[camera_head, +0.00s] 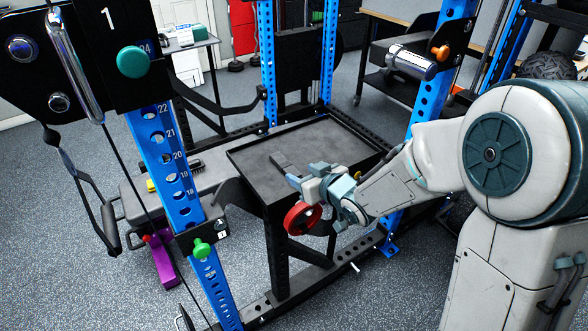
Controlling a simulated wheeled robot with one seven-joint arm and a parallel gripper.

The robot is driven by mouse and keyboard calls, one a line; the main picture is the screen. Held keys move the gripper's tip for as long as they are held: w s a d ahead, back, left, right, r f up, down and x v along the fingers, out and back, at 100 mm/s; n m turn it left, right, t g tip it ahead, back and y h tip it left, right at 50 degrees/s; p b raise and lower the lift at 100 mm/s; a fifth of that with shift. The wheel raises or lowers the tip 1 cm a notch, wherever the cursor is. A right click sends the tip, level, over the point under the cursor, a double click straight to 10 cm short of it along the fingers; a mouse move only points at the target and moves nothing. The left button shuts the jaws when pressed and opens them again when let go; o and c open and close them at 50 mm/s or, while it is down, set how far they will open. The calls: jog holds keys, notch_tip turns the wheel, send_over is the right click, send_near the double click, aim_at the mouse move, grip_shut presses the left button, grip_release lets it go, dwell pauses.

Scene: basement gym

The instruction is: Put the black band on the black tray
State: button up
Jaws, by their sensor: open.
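The black tray (318,138) is a wide, shallow, raised-rim surface standing inside the blue rack. A dark flat strip (282,163), which looks like the black band, lies on the tray's near left part. My gripper (296,180) is over the tray's near edge, open, with its fingers at the near end of the strip. I cannot tell whether the fingers touch the strip. My gripper and wrist hide part of the tray's near side.
A red round disc (302,218) is below my gripper at the tray's front. A grey bench (215,165) left of the tray carries a dark brush-like item (190,169). Blue uprights (165,150) flank the tray. The tray's far part is bare.

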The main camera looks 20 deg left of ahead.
jog(key=v, duration=0.5)
jog(key=shift+s+d, duration=0.1)
jog(key=shift+d+r, duration=0.1)
jog(key=s+d+r+m+h, duration=0.15)
jog(key=d+m+h, duration=0.6)
jog(key=d, duration=1.05)
jog(key=s+d+g, duration=0.2)
jog(key=s, duration=0.3)
jog(key=s+d+m+g+h, duration=0.1)
jog(key=s+d+g, duration=0.1)
jog(key=s, duration=0.3)
jog(key=s+d+r+m+g+h, duration=0.1)
jog(key=s+d+g, duration=0.1)
jog(key=s, duration=0.4)
jog(key=shift+d+g, duration=0.3)
jog(key=shift+d, duration=0.25)
jog(key=shift+r+m+h+p, duration=0.2)
jog(key=shift+m+h+p, duration=0.05)
jog(key=shift+h+p, duration=0.1)
